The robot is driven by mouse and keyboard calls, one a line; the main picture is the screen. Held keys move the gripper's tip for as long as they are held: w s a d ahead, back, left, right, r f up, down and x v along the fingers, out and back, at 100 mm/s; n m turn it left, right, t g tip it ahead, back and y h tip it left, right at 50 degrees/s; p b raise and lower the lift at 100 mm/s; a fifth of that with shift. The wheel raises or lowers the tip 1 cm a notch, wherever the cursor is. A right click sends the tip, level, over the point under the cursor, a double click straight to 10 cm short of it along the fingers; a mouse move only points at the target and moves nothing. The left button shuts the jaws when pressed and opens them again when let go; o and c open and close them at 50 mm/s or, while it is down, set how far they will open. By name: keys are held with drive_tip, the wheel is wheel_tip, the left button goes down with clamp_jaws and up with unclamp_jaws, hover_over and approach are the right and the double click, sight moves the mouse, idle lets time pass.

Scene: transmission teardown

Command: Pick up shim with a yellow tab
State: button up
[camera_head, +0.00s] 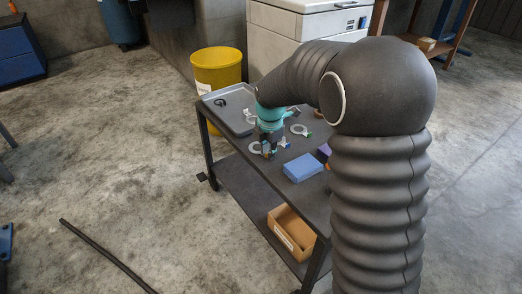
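My gripper (269,154) points down over the dark cart top, below a teal wrist section. It is small in view, and I cannot tell whether its fingers are open or shut. A pale ring-shaped shim (255,148) lies just left of the fingers, partly hidden by them. Another pale ring (299,130) lies to the right of the wrist, with a greenish tab at its right edge. A small blue-and-white piece (284,143) shows right of the gripper. I cannot make out a yellow tab on any ring.
A grey tray (212,99) on the cart's left end holds a dark ring (220,102) and a small pale piece (249,116). A blue box (302,168) and a purple item (324,152) stand at right. A cardboard box (291,232) sits on the lower shelf. A yellow bin (217,67) stands behind.

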drive_tip(key=shift+c, duration=0.3)
clamp_jaws()
drive_tip(key=shift+r, duration=0.15)
wheel_tip(320, 180, up, 10)
